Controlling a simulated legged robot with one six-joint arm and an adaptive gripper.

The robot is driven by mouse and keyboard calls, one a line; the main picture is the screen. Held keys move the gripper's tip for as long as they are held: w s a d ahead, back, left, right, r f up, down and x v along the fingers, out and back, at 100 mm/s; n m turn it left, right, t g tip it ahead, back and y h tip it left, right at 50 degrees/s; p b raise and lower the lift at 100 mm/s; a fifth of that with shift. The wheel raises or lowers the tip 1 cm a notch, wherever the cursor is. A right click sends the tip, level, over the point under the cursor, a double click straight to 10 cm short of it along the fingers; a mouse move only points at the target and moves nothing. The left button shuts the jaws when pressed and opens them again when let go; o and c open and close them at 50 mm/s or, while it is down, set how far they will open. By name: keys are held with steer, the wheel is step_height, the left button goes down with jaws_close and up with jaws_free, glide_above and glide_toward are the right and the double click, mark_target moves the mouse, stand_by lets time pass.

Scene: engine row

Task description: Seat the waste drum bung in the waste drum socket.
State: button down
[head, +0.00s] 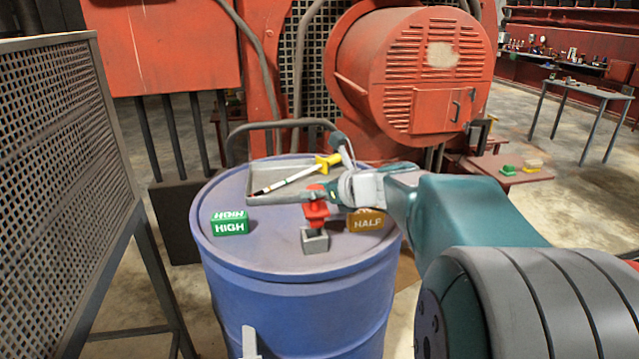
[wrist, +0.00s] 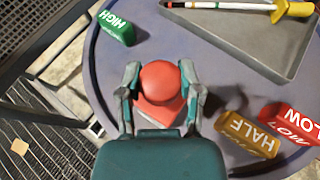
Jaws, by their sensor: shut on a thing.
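The red waste drum bung (head: 317,208) has a round knob on top, clear in the wrist view (wrist: 160,82). My gripper (head: 322,190) is shut on it, with one finger on each side of the knob in the wrist view (wrist: 160,92). The waste drum socket (head: 315,242) is a small grey square block on the lid of the blue drum (head: 275,255). The bung's lower end is at or just above the socket's top; I cannot tell whether they touch. In the wrist view the bung and gripper hide the socket.
A green HIGH block (head: 230,223) and an amber HALF block (head: 366,220) stand on the lid. A red LOW block (wrist: 292,122) is beside HALF. A grey tray (head: 265,174) holds a yellow-handled tool (head: 300,177). A mesh panel (head: 75,150) stands left.

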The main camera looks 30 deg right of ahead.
mark_target(320, 211)
steer(key=shift+a+f, duration=0.4)
steer(key=shift+a, duration=0.35)
steer(key=shift+a+f, duration=0.1)
steer(key=shift+f, duration=0.15)
steer(key=shift+d+f, duration=0.7)
steer(key=shift+d, duration=0.15)
steer(key=shift+f, duration=0.45)
steer(key=shift+a+f, duration=0.4)
steer(key=shift+f, duration=0.1)
steer(key=shift+d+f, duration=0.15)
steer(key=shift+c, duration=0.9)
jaws_free()
